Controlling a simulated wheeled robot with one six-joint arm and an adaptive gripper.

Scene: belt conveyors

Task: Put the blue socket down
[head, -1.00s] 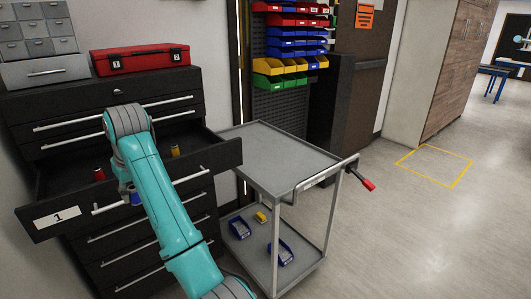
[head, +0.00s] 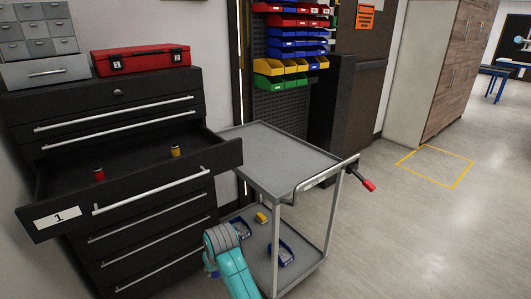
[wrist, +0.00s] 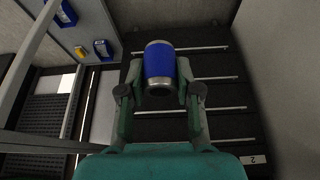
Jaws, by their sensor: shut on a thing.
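The blue socket (wrist: 160,66) is a blue cylinder with silver ends. In the wrist view my gripper (wrist: 160,82) is shut on it, one finger on each side, and it is held in the air. In the head view my arm is low, in front of the cabinet and the cart; the fingers and socket cannot be made out clearly there. The open drawer (head: 128,203) of the black cabinet holds a red socket (head: 98,174) and a yellow socket (head: 174,151), standing apart.
The grey cart (head: 280,160) has an empty top. Its lower shelf (head: 258,262) carries blue bins, one clear at the right (head: 286,254), and a yellow item (head: 261,217). A red toolbox (head: 140,60) sits on the cabinet. Floor to the right is open.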

